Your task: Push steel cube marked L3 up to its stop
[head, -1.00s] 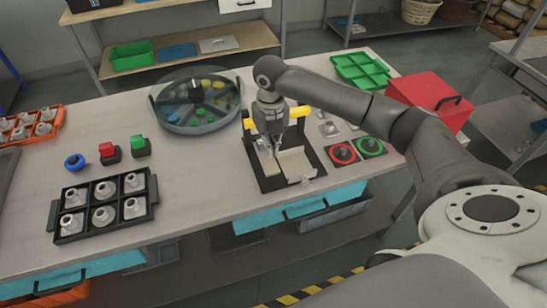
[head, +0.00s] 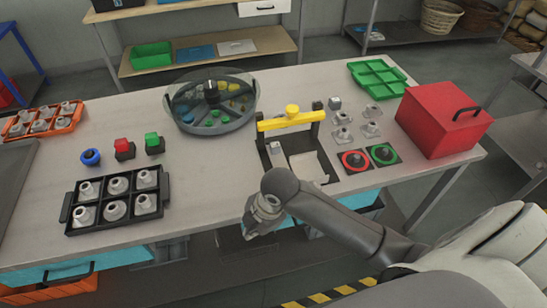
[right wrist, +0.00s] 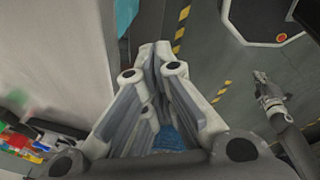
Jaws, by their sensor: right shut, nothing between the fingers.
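The fixture has a yellow crossbar (head: 291,121) on black uprights. A pale plate (head: 309,167) and a small light-topped block (head: 275,148) stand on its dark base; I cannot tell whether this block bears L3. My right gripper (head: 252,224) is shut and empty, in front of the table's front edge, apart from the fixture. In the right wrist view its fingers (right wrist: 157,60) show above the floor.
A black tray (head: 100,207) of grey parts stands front left. Red (head: 123,148) and green (head: 153,142) buttons and a round divided bowl (head: 210,125) lie behind. Ringed pads (head: 354,161) and a red box (head: 440,120) are at right.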

